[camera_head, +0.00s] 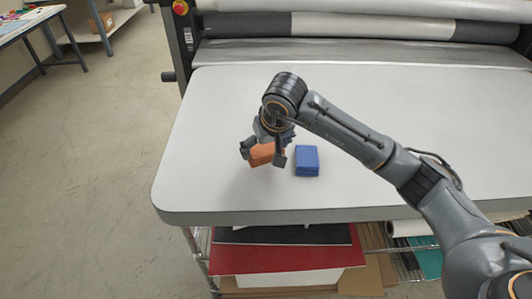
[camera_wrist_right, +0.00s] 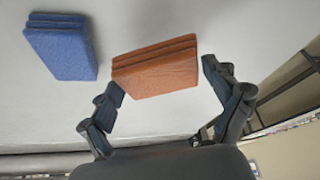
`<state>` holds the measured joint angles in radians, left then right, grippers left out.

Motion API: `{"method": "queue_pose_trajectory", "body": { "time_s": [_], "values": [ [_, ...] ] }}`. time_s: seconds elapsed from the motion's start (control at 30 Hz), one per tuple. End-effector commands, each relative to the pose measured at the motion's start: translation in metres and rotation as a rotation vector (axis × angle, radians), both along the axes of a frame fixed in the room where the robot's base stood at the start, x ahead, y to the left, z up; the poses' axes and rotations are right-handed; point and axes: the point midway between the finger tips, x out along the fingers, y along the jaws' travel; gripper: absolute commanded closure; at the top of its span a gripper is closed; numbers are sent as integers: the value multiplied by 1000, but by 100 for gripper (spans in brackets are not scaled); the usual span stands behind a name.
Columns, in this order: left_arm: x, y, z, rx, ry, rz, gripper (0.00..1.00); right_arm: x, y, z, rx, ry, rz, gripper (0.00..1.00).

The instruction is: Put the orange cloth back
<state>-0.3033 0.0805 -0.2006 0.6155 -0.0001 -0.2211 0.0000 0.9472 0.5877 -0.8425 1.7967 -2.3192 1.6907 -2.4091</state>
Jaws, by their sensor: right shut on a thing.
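The orange cloth (camera_head: 262,155) is a folded, layered block over the light grey table, to the left of the blue cloth. My right gripper (camera_head: 263,153) is shut on it, with one finger at each end. The orange cloth also shows in the right wrist view (camera_wrist_right: 156,68), between the two fingertips of my right gripper (camera_wrist_right: 160,82). I cannot tell whether its underside touches the table. My left gripper is out of view.
A folded blue cloth (camera_head: 307,161) lies on the table (camera_head: 400,100) close to the right of the orange one. The laminator's rollers (camera_head: 375,27) run along the back. The table's left part is clear. Red and white sheets (camera_head: 290,260) sit on a shelf below.

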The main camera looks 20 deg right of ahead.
Motion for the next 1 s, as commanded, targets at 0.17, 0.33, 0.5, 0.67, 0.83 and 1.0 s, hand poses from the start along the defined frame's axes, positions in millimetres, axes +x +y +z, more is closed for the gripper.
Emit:
{"method": "queue_pose_trajectory", "body": {
  "time_s": [0.17,0.33,0.5,0.67,0.83,1.0],
  "values": [
    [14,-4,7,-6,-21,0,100,9,-5,-14,0,4,-2,36],
    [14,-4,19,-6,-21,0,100,8,-4,-35,1,4,-1,36],
    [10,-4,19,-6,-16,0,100,9,-4,-42,0,-2,0,36],
    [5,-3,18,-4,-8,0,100,9,-5,-42,0,-2,1,36],
    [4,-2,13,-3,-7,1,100,8,-5,-46,0,-1,1,9],
    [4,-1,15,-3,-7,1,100,8,-4,-45,0,0,1,0]
  ]
}}
